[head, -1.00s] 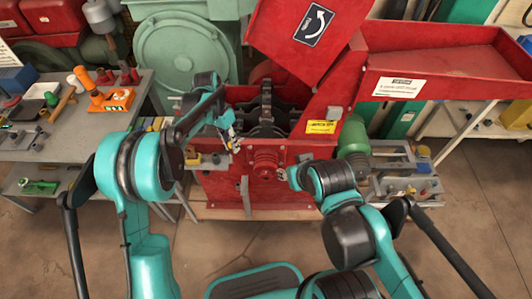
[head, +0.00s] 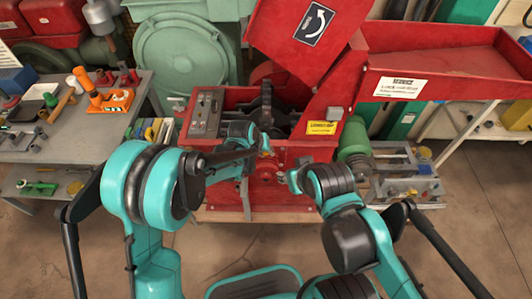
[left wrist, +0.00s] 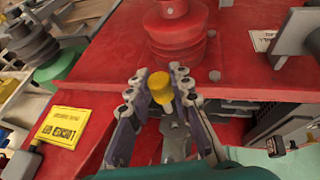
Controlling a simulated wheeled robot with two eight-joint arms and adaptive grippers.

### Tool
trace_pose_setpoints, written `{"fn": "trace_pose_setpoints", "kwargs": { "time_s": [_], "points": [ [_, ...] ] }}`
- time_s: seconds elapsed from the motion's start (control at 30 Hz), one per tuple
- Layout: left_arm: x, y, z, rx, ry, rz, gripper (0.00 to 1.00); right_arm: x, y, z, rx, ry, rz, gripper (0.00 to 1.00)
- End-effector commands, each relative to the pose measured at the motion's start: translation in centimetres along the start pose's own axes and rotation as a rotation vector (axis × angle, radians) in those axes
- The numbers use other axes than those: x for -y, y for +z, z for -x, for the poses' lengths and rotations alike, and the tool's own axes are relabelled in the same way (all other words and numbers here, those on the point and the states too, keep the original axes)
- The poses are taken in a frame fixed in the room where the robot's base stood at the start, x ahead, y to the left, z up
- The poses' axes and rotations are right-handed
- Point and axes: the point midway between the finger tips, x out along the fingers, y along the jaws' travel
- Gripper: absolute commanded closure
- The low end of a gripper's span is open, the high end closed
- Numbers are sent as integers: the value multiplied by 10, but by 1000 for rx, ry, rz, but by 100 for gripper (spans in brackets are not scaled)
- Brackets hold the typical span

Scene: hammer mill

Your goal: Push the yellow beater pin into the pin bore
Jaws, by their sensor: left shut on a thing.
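The yellow beater pin (left wrist: 159,85) sits between the two fingers of my left gripper (left wrist: 158,77), yellow head showing, with a grey shank below it. In the head view my left gripper (head: 265,147) is small and partly hidden by its own arm, in front of the open red mill (head: 221,95). A red stepped round boss (left wrist: 176,30) stands just beyond the fingertips in the left wrist view, apart from the pin. I cannot tell which opening is the pin bore. My right gripper (head: 296,177) is near the mill's front right, its fingers too small to read.
The raised red cover (head: 290,45) and red chute (head: 450,65) stand above and right of the mill. A yellow label plate (left wrist: 61,126) is on the red housing. A tool-covered bench (head: 85,135) is at left. Bare floor lies in front.

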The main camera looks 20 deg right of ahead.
Motion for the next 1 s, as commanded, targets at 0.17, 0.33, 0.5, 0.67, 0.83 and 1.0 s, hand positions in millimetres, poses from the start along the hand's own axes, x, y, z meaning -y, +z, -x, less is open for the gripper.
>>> {"fn": "trace_pose_setpoints", "kwargs": {
  "time_s": [0.17,0.33,0.5,0.67,0.83,1.0],
  "points": [
    [0,-16,-7,0,-1,1,100,0,0,0,0,0,0,60],
    [0,-32,-13,0,-1,0,100,0,0,0,0,0,0,60],
    [0,-44,-18,0,-1,-1,100,0,0,0,0,0,0,60],
    [0,-50,-21,0,-1,-1,100,0,0,0,0,0,0,60],
    [0,-51,-21,0,-1,-1,100,0,0,0,0,0,0,60],
    [0,-51,-21,0,-1,-1,100,0,0,0,0,0,0,60]
  ]
}}
